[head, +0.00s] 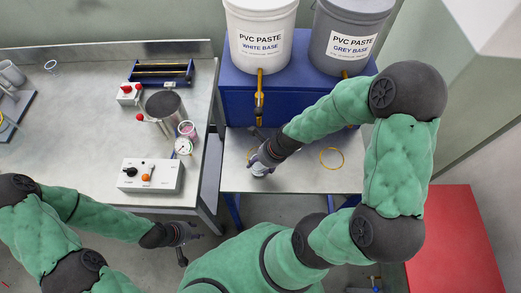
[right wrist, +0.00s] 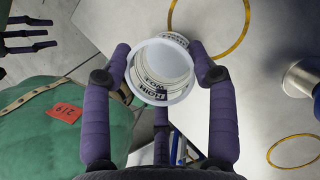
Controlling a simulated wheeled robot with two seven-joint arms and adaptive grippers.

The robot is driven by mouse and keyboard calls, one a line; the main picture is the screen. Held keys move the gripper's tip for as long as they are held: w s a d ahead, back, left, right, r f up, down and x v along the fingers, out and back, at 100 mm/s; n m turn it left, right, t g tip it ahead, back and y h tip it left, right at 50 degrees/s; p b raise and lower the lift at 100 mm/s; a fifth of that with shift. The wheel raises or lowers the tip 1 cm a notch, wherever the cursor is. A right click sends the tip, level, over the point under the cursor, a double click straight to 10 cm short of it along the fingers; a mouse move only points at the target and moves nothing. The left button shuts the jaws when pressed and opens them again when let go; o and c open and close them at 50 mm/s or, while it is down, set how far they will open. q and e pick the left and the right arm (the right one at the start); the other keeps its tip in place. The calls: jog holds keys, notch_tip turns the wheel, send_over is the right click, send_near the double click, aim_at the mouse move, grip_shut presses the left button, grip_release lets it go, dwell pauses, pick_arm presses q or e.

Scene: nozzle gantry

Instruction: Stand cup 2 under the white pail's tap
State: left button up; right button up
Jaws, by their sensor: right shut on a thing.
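The white pail (head: 258,38), labelled PVC PASTE WHITE BASE, stands on the blue stand, and its brass tap (head: 260,95) hangs at the front. My right gripper (head: 262,165) is below and in front of that tap, over the pale table. In the right wrist view my right gripper (right wrist: 165,80) is shut on a white cup (right wrist: 160,70) with dark printing; I cannot read a number on it. The head view mostly hides this cup behind the gripper. My left gripper (head: 188,236) is empty, its fingers apart, low beside the left bench.
A grey pail (head: 350,35) stands right of the white one. Yellow rings mark the table, one at the right (head: 331,158); another is beside the cup (right wrist: 245,35). The left bench holds a control box (head: 151,176), a metal pot (head: 165,105) and a small pink-filled cup (head: 187,129).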

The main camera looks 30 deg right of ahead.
jog(key=shift+w+d, duration=0.6)
jog(key=shift+w, duration=0.35)
jog(key=w+d, duration=0.1)
jog(key=w+d+b, duration=0.1)
jog(key=w, duration=0.1)
jog(key=shift+w+f, duration=0.15)
jog(key=shift+f+b, duration=0.5)
jog(key=shift+f, duration=0.15)
jog(key=shift+a, duration=0.1)
jog(key=o, duration=1.1)
jog(key=shift+f, duration=0.1)
jog(key=shift+c, duration=0.2)
